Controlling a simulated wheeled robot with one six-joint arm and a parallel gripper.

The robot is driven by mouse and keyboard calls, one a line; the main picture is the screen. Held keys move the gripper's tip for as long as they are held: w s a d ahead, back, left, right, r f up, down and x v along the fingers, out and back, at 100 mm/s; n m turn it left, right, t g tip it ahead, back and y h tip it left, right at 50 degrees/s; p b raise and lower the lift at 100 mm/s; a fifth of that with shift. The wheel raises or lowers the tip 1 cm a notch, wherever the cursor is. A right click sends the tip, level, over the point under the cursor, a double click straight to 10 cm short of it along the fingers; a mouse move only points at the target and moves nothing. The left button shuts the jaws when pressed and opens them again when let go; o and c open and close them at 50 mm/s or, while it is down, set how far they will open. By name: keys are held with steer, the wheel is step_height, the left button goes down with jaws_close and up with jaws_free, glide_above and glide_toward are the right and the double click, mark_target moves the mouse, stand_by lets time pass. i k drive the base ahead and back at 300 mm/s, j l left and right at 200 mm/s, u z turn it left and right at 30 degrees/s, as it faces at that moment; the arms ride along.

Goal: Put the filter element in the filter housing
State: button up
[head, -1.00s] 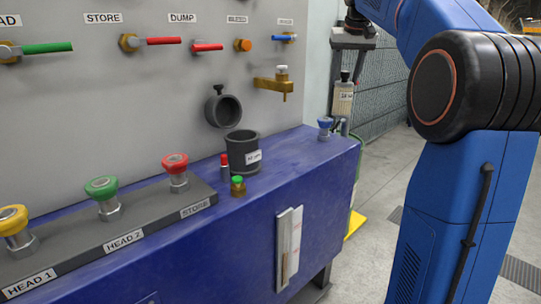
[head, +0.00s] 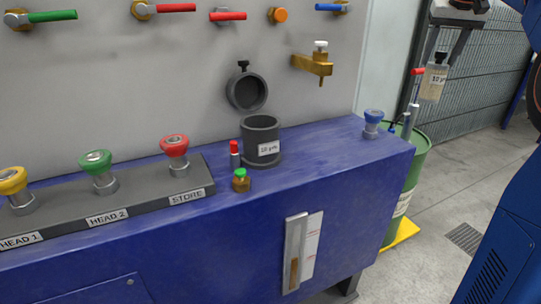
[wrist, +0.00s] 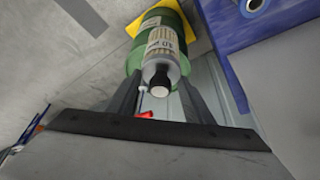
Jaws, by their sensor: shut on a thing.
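The filter element (head: 433,84), a pale cylinder with a label and a black knob on top, hangs upright from my gripper (head: 439,52) at the upper right of the head view. In the wrist view the element (wrist: 160,45) lies between the two dark fingers of my gripper (wrist: 158,90), which are shut on it by its knob end. The filter housing (head: 261,142), a dark grey open-topped cup with a label, stands on the blue bench. The element is well to the right of the housing and higher. The housing's inside bottom is hidden.
A round dark cap (head: 247,91) on the wall and a brass tap (head: 314,64) are above the housing. A red-topped bottle (head: 234,154) and a green-topped one (head: 241,181) stand beside it. A blue knob (head: 372,123) and green drum (head: 408,185) are at right.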

mark_target(261, 157)
steer(key=k+u, duration=0.3)
steer(key=k+j+u, duration=0.15)
steer(key=k+u, duration=0.2)
steer(key=j, duration=0.3)
steer(key=i+j+u, duration=0.15)
steer(key=j, duration=0.15)
